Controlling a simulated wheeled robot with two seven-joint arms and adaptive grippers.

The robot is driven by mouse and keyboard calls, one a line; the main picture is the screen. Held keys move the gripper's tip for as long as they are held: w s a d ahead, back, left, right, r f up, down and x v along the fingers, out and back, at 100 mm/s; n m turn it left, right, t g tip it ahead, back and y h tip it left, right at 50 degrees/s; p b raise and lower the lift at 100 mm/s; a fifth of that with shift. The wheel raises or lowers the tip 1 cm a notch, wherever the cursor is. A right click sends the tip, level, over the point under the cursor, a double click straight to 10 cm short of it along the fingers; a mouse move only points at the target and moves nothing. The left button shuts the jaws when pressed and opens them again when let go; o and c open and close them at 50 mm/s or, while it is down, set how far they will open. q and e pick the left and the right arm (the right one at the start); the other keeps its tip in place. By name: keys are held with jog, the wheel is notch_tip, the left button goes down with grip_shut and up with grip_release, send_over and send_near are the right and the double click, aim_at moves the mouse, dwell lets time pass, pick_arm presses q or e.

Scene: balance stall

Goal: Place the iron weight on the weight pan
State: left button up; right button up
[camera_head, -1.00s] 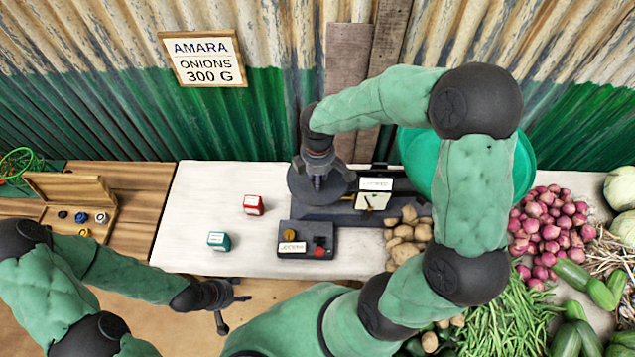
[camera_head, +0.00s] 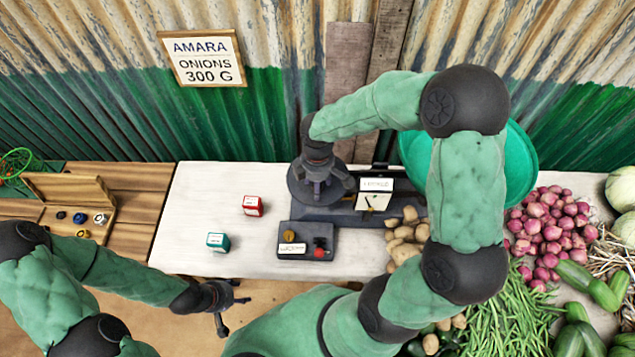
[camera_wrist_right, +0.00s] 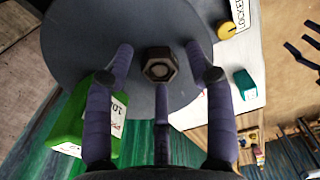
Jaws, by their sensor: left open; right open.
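The iron weight (camera_wrist_right: 160,65), a dark hexagonal piece with a round recess on top, appears to stand on the weight pan in the right wrist view. The weight pan (camera_wrist_right: 75,45) is a round grey disc; in the head view its rim (camera_head: 298,192) shows under my right gripper (camera_head: 319,191). The right gripper also shows in the right wrist view (camera_wrist_right: 159,66). It is open, its fingers spread around the weight with visible gaps at the sides. In the head view the hand hides the weight. My left gripper (camera_head: 232,304) is open and empty, low in front of the table.
A red cube (camera_head: 253,206) and a teal cube (camera_head: 217,241) stand on the white table left of the scale. A dark box with a knob and red button (camera_head: 308,241) sits in front. Potatoes (camera_head: 405,238) lie to the right, near the green bowl (camera_head: 520,165).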

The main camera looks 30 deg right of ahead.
notch_tip(320, 180, up, 12)
jog(key=p, duration=0.2)
jog(key=shift+r+p, duration=0.2)
jog(key=shift+p, duration=0.1)
